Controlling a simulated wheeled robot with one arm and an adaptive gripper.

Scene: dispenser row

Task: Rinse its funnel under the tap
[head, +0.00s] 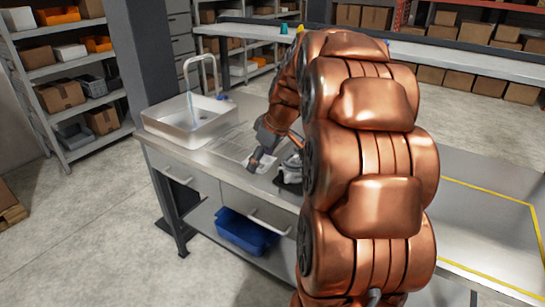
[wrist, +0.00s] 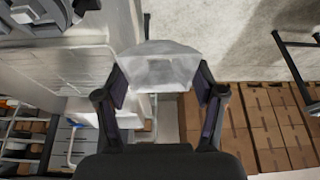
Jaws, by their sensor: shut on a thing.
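My gripper (wrist: 160,76) is shut on a pale, translucent funnel (wrist: 165,62), which sits between its two fingers in the wrist view. In the head view my gripper (head: 259,157) hangs over the counter, to the right of the sink and near the ribbed drainboard; I cannot make out the funnel there. The white sink (head: 188,124) is at the counter's left end. Its tall bent tap (head: 202,58) stands at the back, with a thin bluish stream (head: 191,104) falling toward the basin. The funnel is apart from the stream.
The drainboard (head: 236,146) lies between sink and gripper. A dark grey device (head: 291,170) stands on the counter just right of my gripper. A blue bin (head: 246,231) is on the shelf below. A grey pillar (head: 144,50) rises behind the sink. Floor in front is clear.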

